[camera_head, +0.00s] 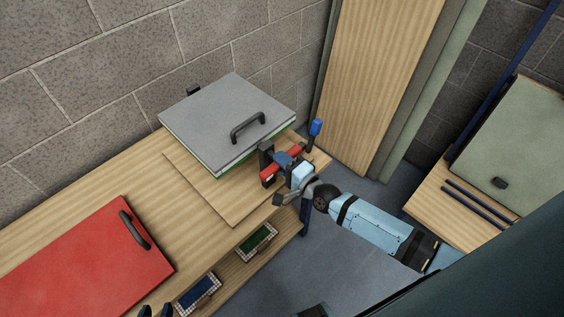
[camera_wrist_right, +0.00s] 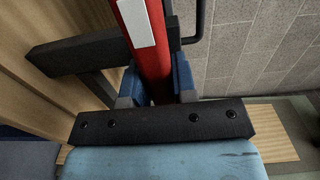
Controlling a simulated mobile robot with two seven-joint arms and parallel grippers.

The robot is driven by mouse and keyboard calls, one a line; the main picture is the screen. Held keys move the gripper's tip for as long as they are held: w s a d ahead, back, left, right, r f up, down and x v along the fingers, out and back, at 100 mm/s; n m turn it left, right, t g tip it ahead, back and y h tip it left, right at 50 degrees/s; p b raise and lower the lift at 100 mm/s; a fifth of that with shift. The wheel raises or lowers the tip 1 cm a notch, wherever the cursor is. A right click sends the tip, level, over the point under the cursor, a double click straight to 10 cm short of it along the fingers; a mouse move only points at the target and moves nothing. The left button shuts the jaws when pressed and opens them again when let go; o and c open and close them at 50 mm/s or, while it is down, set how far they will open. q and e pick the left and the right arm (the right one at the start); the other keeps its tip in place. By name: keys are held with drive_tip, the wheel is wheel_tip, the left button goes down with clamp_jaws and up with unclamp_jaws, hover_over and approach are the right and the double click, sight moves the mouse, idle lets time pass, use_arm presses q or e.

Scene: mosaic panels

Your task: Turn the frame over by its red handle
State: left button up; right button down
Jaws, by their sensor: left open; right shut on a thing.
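The red handle (camera_head: 283,168) is a short red bar between dark brackets at the right end of the bench. My right gripper (camera_head: 286,163) is shut on it; in the right wrist view the red bar (camera_wrist_right: 152,60), with a white label, passes between the blue fingers (camera_wrist_right: 158,88). Beside it, a flat grey panel (camera_head: 210,105) with a black handle lies over a layer with a white and green edge (camera_head: 228,169). I cannot tell which part is the frame or how the red handle joins it. My left gripper (camera_head: 156,312) shows only dark fingertips at the bottom edge, apart and empty.
A wooden board (camera_head: 222,205) lies under the stack on the bench (camera_head: 75,215). A red panel (camera_head: 85,260) with a black handle lies at left. Trays of blue (camera_head: 196,292) and green tiles (camera_head: 257,242) sit along the front. A blue knob (camera_head: 316,127) stands beyond the gripper.

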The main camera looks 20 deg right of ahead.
drive_tip(key=shift+r, duration=0.1)
idle(0.5)
drive_tip(key=c, duration=0.9)
unclamp_jaws()
drive_tip(key=shift+a, duration=0.1)
drive_tip(key=b+v, duration=0.1)
drive_tip(key=v, duration=1.2)
drive_tip(key=shift+s, duration=0.35)
